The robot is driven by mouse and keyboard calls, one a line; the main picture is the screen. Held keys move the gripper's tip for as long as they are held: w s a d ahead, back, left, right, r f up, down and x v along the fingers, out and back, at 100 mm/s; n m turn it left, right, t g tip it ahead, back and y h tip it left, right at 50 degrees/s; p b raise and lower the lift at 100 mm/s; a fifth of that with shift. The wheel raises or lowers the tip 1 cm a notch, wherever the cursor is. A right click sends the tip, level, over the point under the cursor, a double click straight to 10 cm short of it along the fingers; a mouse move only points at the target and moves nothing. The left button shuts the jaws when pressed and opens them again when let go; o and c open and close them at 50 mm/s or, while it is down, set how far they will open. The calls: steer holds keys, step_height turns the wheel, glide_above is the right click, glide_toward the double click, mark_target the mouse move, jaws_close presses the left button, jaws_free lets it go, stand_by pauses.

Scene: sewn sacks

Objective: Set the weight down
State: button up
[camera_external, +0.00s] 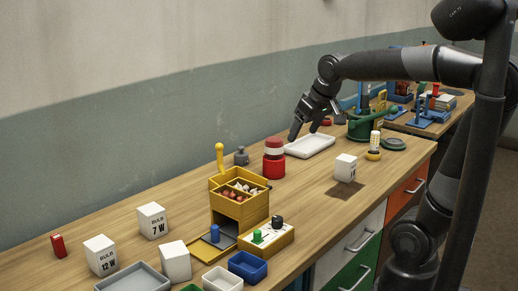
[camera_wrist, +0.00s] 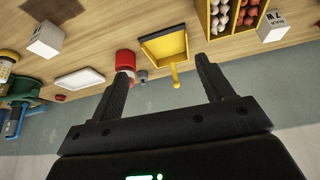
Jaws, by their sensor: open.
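A small dark grey weight (camera_external: 241,157) with a knob on top stands upright on the wooden table near the wall, between a yellow peg and a red cylinder. It also shows as a small grey shape between the fingers in the wrist view (camera_wrist: 142,77). My gripper (camera_external: 303,134) is open, its fingers pointing down, near the white tray (camera_external: 311,146) at the back of the table. In the wrist view the two fingers (camera_wrist: 163,70) are spread wide with nothing held between them. The weight is apart from my gripper.
The red cylinder (camera_external: 274,160) with a white band stands between the weight and the white tray. A yellow box (camera_external: 239,205) with compartments is in front of the weight. A green device (camera_external: 365,127) is right of the tray.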

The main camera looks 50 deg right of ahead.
steer(key=s+a+f, duration=0.1)
steer(key=s+f, duration=0.2)
steer(key=s, duration=0.3)
steer(key=s+a+f+n, duration=0.1)
steer(key=s+f, duration=0.2)
steer(key=s, duration=0.3)
steer(key=shift+s+a+y, duration=0.25)
steer(key=shift+s+y, duration=0.05)
stand_by(0.4)
